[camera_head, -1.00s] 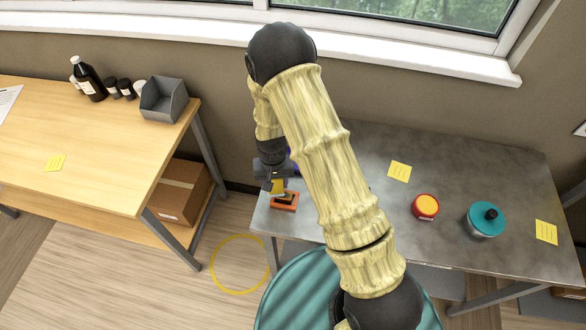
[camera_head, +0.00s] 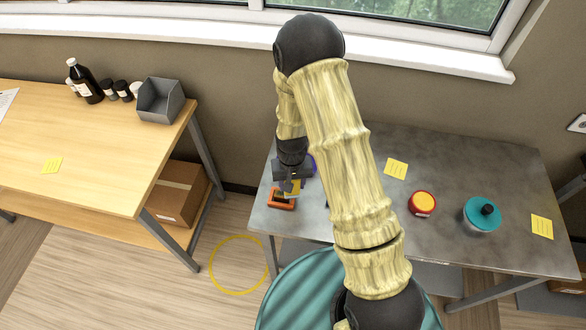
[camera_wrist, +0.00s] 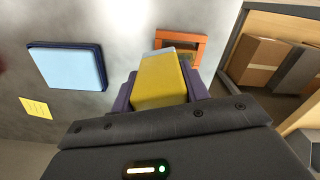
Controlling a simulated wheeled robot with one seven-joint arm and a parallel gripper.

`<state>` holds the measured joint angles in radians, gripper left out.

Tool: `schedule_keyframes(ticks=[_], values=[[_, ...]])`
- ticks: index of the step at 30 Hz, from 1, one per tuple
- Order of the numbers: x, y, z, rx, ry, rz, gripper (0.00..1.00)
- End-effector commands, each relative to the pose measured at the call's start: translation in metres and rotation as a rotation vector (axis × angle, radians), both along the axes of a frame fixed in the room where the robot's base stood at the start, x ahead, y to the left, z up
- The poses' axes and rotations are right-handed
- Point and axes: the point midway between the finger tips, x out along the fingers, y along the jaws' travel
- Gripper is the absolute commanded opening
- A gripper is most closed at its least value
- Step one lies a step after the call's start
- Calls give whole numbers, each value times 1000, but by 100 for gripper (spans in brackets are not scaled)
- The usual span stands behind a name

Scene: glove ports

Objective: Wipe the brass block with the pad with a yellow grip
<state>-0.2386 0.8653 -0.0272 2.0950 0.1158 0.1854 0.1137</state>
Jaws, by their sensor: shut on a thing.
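My gripper (camera_wrist: 168,92) is shut on the yellow grip (camera_wrist: 160,82) of the pad, between purple fingers in the wrist view. A pale grey edge, probably the pad, shows at the grip's far end. In the head view the yellow grip (camera_head: 292,186) hangs under my gripper (camera_head: 292,180), beside and partly over an orange frame (camera_head: 281,205) at the metal table's left end. The orange frame also shows in the wrist view (camera_wrist: 199,42), just beyond the grip. A brownish surface inside it may be the brass block, mostly hidden. Contact between pad and block cannot be told.
A light blue, dark-edged square (camera_wrist: 68,66) lies on the metal table (camera_head: 450,160). A wooden table (camera_head: 110,160) with a grey bin (camera_head: 160,103) is left.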

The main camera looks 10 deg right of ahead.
Motion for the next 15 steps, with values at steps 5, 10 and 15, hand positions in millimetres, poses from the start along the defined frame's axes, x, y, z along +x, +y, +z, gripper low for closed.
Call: schedule_keyframes(ticks=[5,10,15], values=[[1,1,28,1,-3,0,22],[1,1,43,1,-4,0,22],[1,-2,58,1,-3,-5,22]])
